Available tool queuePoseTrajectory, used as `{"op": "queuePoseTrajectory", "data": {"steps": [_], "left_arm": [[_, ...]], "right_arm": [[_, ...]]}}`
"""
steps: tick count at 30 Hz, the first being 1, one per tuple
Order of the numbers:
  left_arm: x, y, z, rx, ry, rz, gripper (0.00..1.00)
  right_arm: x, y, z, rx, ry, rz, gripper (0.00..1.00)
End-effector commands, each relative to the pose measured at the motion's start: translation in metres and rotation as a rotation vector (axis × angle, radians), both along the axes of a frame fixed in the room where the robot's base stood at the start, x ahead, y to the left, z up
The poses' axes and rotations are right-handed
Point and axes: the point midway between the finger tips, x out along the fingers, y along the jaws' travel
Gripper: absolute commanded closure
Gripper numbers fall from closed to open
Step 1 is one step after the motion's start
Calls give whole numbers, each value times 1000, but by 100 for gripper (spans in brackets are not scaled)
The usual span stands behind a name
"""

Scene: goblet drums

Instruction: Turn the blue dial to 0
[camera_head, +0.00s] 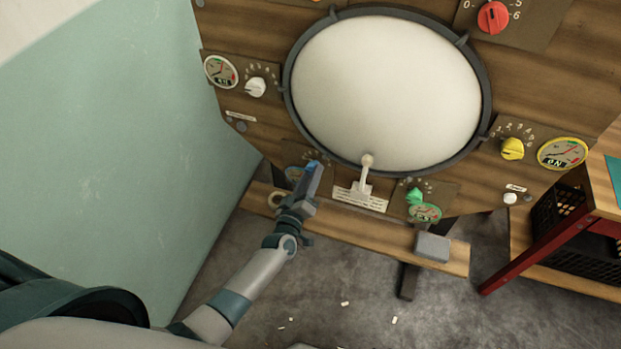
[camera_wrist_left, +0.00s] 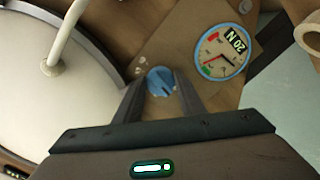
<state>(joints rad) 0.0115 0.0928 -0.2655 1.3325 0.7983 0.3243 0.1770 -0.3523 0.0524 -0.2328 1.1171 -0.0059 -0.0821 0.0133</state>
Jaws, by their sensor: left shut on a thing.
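The blue dial (camera_wrist_left: 161,81) is a small round knob on a brown plate. In the left wrist view it sits between the two fingers of my left gripper (camera_wrist_left: 160,95), which is shut on it. In the head view my left gripper (camera_head: 314,170) reaches up to the lower left of the big white drum disc and mostly hides the dial. A blue-rimmed gauge (camera_wrist_left: 222,52) with a label reading "NO2" upside down is beside the dial. The dial's pointer and most of its numbers are hidden or too small to read. My right gripper is not in view.
The white drum disc (camera_head: 386,90) fills the panel's middle, with a white lever (camera_head: 366,172) at its lower edge. White (camera_head: 255,87), red (camera_head: 493,17), yellow (camera_head: 512,149) and green (camera_head: 414,196) dials surround it. A wooden ledge (camera_head: 350,230) with a grey block (camera_head: 432,247) runs below.

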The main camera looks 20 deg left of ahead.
Motion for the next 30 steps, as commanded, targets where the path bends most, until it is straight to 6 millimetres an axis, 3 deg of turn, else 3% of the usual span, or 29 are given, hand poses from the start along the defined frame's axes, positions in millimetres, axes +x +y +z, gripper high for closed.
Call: {"op": "queuePoseTrajectory", "data": {"steps": [10,26,27,28,30], "left_arm": [[0,0,-1,-180,6,1,86],[0,0,0,-211,8,1,86],[0,0,0,-211,8,1,55],[0,0,0,-210,8,1,47],[0,0,0,-210,8,1,45]], "right_arm": [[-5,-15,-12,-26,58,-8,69],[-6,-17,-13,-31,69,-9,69],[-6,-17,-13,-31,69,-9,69],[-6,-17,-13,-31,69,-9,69],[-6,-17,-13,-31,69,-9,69]]}}
